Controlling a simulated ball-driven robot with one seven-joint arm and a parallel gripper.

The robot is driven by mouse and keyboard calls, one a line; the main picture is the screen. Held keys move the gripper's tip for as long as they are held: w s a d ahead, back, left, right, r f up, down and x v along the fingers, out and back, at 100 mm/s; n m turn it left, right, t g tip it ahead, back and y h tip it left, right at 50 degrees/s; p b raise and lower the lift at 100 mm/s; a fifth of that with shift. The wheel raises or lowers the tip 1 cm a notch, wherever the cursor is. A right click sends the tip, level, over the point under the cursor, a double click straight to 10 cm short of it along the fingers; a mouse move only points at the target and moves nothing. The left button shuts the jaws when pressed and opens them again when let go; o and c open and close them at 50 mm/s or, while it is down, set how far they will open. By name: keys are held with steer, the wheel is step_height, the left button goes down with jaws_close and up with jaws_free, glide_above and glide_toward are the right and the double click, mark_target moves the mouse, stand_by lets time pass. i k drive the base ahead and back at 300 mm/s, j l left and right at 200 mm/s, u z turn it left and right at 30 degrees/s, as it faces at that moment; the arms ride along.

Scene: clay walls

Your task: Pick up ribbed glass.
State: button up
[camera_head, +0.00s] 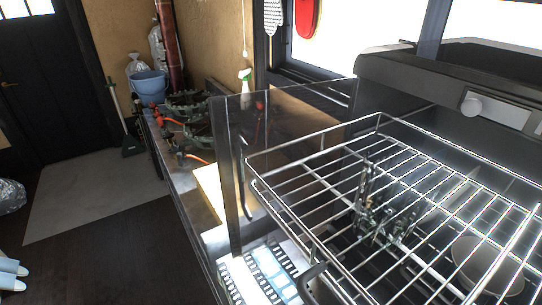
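I cannot make out a ribbed glass for sure. Shiny, partly clear upright shapes (372,208) show through the bars of a wire rack (312,133) at the right. The bars cross in front of them, and I cannot tell whether one is a ribbed glass. A pale round item (480,262), like a bowl or plate, also shows through the rack at lower right. My gripper is not in view.
A dark counter holds a green-and-white spray bottle (245,80) and a cluttered row of dark and orange items (178,125). A blue bucket (149,84) stands at the back. Pale blue-white objects (10,275) show at the lower left. Dark floor (110,262) is open at left.

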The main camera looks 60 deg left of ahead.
mark_target(399, 183)
steer(key=i+j+u, duration=0.1)
steer(key=u, duration=0.4)
steer(key=i+u, duration=0.45)
steer(key=k+l+u, duration=0.1)
steer(key=k, duration=0.65)
steer(key=k+l+u, duration=0.1)
steer(key=k, duration=0.7)
